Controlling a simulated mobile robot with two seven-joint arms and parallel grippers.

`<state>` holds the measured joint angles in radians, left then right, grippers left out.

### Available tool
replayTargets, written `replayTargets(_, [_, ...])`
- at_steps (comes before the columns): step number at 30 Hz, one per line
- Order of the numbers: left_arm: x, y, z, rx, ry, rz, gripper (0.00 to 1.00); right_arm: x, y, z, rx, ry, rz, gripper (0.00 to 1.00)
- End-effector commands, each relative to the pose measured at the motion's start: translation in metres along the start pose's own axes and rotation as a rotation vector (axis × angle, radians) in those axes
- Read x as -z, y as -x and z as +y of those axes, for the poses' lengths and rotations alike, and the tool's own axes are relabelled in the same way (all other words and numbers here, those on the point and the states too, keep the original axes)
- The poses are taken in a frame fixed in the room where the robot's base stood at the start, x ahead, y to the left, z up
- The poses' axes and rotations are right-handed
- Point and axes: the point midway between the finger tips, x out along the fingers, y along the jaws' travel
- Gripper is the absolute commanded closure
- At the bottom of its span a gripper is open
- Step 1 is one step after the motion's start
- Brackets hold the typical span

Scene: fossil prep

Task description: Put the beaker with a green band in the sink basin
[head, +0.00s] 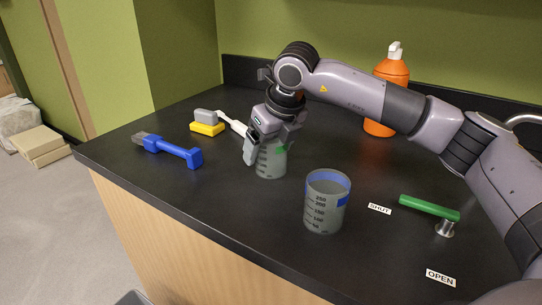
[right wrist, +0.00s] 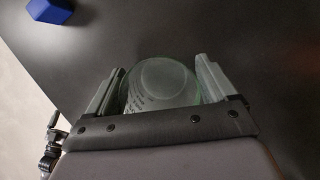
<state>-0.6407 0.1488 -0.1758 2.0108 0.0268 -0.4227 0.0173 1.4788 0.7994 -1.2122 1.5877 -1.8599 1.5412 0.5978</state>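The beaker with a green band (head: 271,161) stands upright on the dark counter. Its clear body also shows in the right wrist view (right wrist: 160,85). My right gripper (head: 266,150) reaches down over it, with one finger on each side of the beaker. In the right wrist view the fingers (right wrist: 160,88) lie close along both its sides; whether they press on it I cannot tell. The sink basin is not visible; my right arm covers much of the right side. My left gripper is not in view.
A blue-banded beaker (head: 326,205) stands close in front, to the right. A green lever (head: 430,207) sits between SHUT and OPEN labels. An orange bottle (head: 388,88), a blue-handled tool (head: 172,150), a yellow-grey block (head: 207,123) and a white-handled tool (head: 232,123) are nearby.

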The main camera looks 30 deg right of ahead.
Motion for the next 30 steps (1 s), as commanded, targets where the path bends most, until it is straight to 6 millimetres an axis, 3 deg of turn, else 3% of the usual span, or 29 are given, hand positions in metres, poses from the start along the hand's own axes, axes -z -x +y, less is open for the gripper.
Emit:
replayTargets(1, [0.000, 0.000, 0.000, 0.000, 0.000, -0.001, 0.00, 0.000, 0.000, 0.000, 0.000, 0.000, 0.000, 0.33])
replayTargets(3, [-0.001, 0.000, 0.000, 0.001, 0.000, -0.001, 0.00, 0.000, 0.000, 0.000, 0.000, 0.000, 0.000, 0.55])
replayTargets(17, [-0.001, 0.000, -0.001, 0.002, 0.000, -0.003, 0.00, -0.004, 0.009, 0.000, 0.000, -0.001, -0.002, 0.55])
replayTargets(23, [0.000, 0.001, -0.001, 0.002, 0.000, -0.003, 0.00, -0.016, 0.036, 0.000, -0.001, 0.000, -0.004, 0.55])
replayTargets(30, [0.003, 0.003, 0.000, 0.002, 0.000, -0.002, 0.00, -0.040, 0.094, 0.001, -0.002, -0.001, -0.007, 0.55])
